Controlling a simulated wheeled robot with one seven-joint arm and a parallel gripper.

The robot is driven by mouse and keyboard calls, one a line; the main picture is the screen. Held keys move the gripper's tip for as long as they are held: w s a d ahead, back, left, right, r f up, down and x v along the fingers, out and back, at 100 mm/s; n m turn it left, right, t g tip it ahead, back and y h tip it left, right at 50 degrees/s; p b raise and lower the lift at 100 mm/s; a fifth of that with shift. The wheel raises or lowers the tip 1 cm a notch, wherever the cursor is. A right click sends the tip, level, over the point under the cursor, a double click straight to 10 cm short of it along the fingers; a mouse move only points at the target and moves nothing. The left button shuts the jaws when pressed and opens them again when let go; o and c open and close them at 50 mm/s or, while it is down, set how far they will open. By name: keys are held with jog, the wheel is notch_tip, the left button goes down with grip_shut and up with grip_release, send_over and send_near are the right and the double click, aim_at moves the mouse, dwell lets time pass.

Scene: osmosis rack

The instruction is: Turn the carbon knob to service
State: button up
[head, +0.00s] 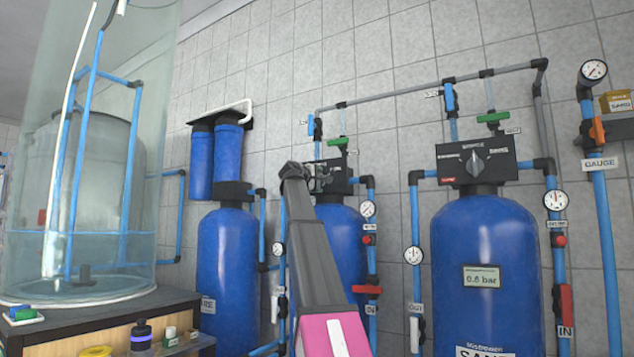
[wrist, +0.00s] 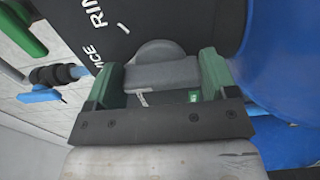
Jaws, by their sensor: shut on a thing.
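The carbon knob (wrist: 160,74) is a grey bar on a round grey base, on a black valve head (wrist: 130,22) with white lettering, partly readable as "RIN" and "ICE". My gripper (wrist: 158,82) has its green fingers on either side of the knob's bar and is shut on it. In the head view, my gripper (head: 318,178) is at the valve head on top of the middle blue tank (head: 345,245). My arm and gripper cover most of that valve head, so the knob's pointing direction cannot be told there.
A right blue tank (head: 485,245) has a similar black valve head with a knob (head: 475,162). A left blue tank (head: 226,262) stands beside the middle one. Blue pipes, gauges and a green valve handle (head: 338,141) surround the middle head.

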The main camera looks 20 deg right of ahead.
dwell(0.3)
jog(key=o, duration=0.8)
jog(key=shift+o, duration=0.2)
jog(key=shift+a, duration=0.1)
jog(key=v, duration=1)
jog(key=shift+s+a, duration=0.25)
jog(key=shift+a, duration=0.05)
